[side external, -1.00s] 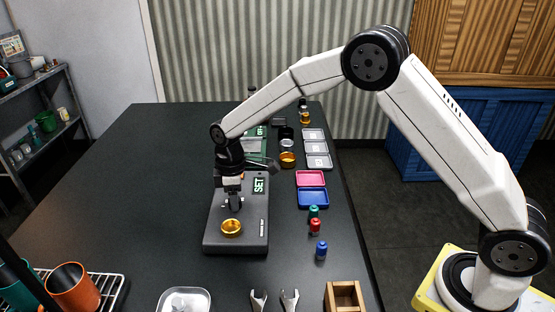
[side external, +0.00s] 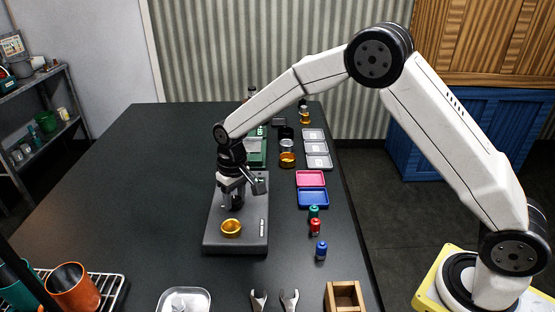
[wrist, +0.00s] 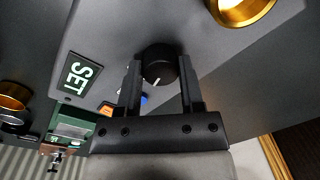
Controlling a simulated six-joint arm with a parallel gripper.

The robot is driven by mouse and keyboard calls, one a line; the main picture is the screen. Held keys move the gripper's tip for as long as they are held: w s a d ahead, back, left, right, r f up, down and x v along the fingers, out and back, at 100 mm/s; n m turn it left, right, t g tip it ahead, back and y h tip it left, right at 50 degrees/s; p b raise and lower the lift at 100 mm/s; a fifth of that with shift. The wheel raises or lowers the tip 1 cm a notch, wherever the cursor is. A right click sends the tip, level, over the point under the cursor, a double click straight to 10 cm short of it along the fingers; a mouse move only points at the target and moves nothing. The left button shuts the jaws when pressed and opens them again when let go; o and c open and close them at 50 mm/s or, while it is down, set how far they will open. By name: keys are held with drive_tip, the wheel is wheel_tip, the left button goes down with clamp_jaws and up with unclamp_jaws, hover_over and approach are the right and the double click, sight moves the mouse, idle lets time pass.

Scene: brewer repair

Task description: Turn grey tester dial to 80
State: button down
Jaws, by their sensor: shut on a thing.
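The grey tester (side external: 252,238) stands on the dark table in the side external view, with a gold ring (side external: 231,228) on its front part. In the wrist view its grey top carries a black dial (wrist: 160,66) with a white pointer line, and a display (wrist: 77,75) reading "SET". My gripper (wrist: 161,78) is shut on the dial, one finger on each side of it. In the side external view my gripper (side external: 232,201) reaches down onto the tester behind the gold ring and hides the dial. No number scale is readable.
A pink tray (side external: 311,179) and a blue tray (side external: 313,198) lie right of the tester, with small green, red (side external: 315,227) and blue (side external: 321,250) bottles nearer. A green device (side external: 256,155) stands behind. The table left of the tester is clear.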

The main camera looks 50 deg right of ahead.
sight(237, 198)
drive_tip(key=shift+m, duration=0.4)
drive_tip(key=shift+c, duration=1.1)
unclamp_jaws()
drive_tip(key=shift+r, duration=0.1)
drive_tip(key=shift+d+r, duration=0.2)
drive_tip(key=shift+r, duration=3.65)
drive_tip(key=shift+s, duration=0.1)
